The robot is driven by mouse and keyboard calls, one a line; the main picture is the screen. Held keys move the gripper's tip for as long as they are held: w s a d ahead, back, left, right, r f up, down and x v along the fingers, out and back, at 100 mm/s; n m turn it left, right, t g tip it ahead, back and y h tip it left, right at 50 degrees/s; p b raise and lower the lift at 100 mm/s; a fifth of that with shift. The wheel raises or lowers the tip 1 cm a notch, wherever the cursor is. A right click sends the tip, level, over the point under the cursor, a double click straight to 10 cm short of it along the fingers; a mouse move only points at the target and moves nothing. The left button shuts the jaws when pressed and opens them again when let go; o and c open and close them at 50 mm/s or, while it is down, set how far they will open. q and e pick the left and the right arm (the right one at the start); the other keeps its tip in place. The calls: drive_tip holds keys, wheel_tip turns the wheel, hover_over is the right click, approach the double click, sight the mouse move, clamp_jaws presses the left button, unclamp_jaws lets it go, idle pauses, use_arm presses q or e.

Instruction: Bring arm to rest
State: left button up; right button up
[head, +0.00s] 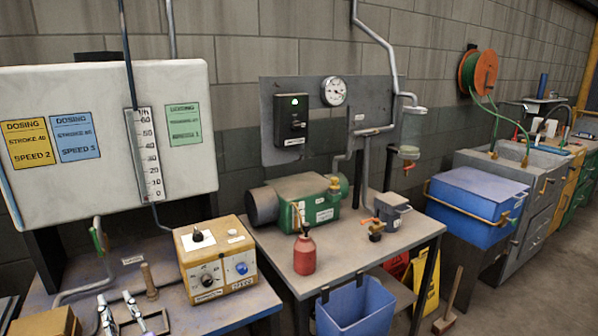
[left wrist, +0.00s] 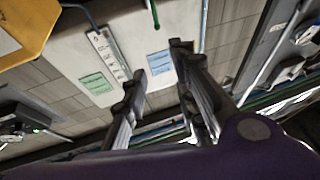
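My left gripper (head: 115,300) shows at the bottom left of the head view, over the left bench, in front of the tan control box. In the left wrist view its two fingers (left wrist: 159,62) stand apart with nothing between them, so it is open and empty. Behind them is the white panel with the scale and coloured cards. Most of my left arm is hidden below the picture edge. My right gripper is in neither view.
A tan control box (head: 214,262) stands right of my left gripper. A wooden-handled tool (head: 149,281) is close behind it. A red bottle (head: 304,252) and green pump (head: 305,201) stand on the middle table. A blue bin (head: 355,310) is in front.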

use_arm(q)
drive_tip(key=w+d+f+m+t+h, duration=0.2)
drive_tip(key=w+d+m+h, duration=0.15)
drive_tip(key=d+h, duration=0.3)
drive_tip(key=s+d+f+m+g+h+p, duration=0.2)
drive_tip(key=s+d+f+m+g+h, duration=0.15)
drive_tip(key=s+d+f+h, duration=0.5)
drive_tip(key=s+d+f+m+g, duration=0.1)
drive_tip(key=s+f, duration=0.4)
drive_tip(key=s, duration=0.5)
drive_tip(key=s+d+f+g+p, duration=0.1)
drive_tip(key=s+d+f+g, duration=0.2)
drive_tip(key=s+f, duration=0.3)
drive_tip(key=s+d+f+m+g+h, duration=0.1)
drive_tip(key=s+f, duration=0.5)
drive_tip(key=s, duration=0.9)
drive_tip(key=shift+s+d+m+g, duration=0.35)
drive_tip(key=shift+d+g, duration=0.2)
drive_tip(key=shift+d, duration=0.2)
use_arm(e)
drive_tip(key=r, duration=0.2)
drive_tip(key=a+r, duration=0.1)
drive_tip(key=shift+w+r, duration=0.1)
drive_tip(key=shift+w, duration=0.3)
